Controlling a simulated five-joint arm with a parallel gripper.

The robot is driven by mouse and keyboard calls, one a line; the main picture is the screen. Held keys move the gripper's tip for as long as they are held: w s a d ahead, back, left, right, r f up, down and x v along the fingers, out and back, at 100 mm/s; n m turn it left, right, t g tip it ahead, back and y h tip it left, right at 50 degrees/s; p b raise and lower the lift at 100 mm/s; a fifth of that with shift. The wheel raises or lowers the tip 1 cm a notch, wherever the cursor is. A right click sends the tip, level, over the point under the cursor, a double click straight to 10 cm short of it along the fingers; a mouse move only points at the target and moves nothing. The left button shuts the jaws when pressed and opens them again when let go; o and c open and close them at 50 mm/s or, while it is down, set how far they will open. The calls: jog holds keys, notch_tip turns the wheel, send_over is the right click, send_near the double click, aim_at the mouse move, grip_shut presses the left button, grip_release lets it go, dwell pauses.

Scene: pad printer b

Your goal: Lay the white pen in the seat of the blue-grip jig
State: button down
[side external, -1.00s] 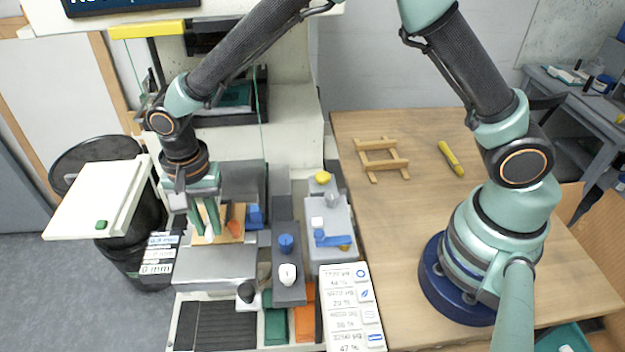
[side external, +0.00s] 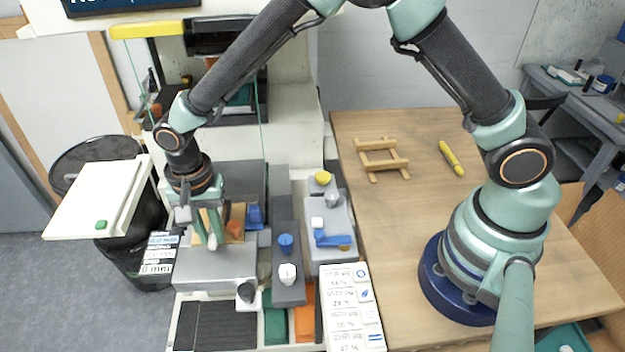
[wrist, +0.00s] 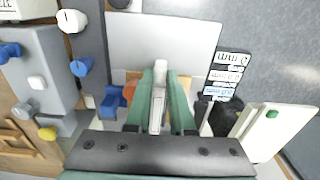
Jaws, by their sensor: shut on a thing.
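My gripper (side external: 214,240) is shut on the white pen (side external: 212,242) and points down over the work area at the machine's front. In the wrist view the pen (wrist: 158,95) stands out between the two green fingers, its far end over a pale grey plate. A blue grip (side external: 254,215) shows just right of the gripper, and in the wrist view it (wrist: 110,103) is left of the fingers. An orange part (side external: 235,228) lies between them on a tan board (side external: 198,238). The jig's seat is hidden or too small to make out.
A grey block (side external: 215,268) lies in front of the gripper. Dark and grey blocks with blue and white knobs (side external: 287,273) stand to the right. A white board (side external: 95,200) is at the left. The wooden table holds a rack (side external: 382,160) and a yellow marker (side external: 451,158).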

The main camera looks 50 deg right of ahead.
jog(key=shift+f, duration=0.85)
dwell(1.1)
jog(key=c, duration=1)
grip_release()
jog(key=shift+r, duration=0.15)
jog(key=shift+r, duration=1.35)
jog(key=o, duration=0.5)
